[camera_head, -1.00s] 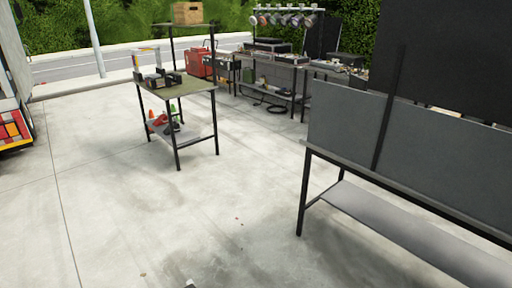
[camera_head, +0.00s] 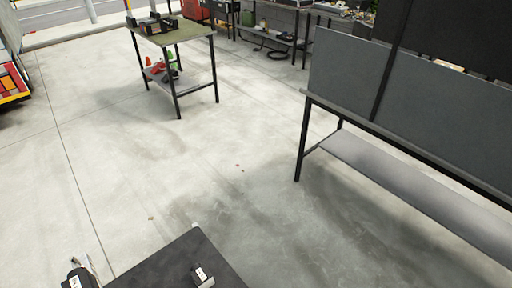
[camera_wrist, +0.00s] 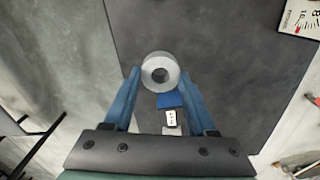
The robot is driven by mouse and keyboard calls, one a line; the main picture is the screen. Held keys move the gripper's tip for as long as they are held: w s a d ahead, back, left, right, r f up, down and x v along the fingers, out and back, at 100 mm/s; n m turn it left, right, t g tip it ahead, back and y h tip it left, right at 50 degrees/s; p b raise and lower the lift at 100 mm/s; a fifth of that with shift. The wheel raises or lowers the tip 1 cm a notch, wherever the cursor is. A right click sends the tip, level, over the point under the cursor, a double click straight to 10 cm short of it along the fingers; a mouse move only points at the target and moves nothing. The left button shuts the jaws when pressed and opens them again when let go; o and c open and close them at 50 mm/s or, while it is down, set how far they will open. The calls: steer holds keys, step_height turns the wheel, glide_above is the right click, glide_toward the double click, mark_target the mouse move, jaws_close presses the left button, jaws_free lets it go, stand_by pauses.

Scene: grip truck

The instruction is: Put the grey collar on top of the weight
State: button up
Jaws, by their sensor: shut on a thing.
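A pale grey ring, the collar (camera_wrist: 160,67), is between the two blue fingertips of my gripper (camera_wrist: 160,76) in the wrist view. My gripper is shut on it, and the hole of the ring faces the camera. A small grey object with a white label (camera_wrist: 170,118), possibly the weight, shows below the collar, between the fingers. A blue piece lies just beyond it. A similar labelled grey object (camera_head: 203,278) stands on the dark tabletop (camera_head: 172,262) in the head view. I cannot tell how high the collar is above the surface. My gripper is not clearly visible in the head view.
Part of a dial scale (camera_wrist: 303,17) is at the top right of the wrist view. In the head view, a grey-panelled bench (camera_head: 400,170) stands right and a green-topped table (camera_head: 180,34) stands farther back. The concrete floor (camera_head: 130,170) between is clear.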

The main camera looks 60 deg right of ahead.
step_height(320, 180, up, 3)
steer(key=p, duration=0.3)
steer(key=shift+r, duration=0.2)
steer(key=shift+r, duration=0.1)
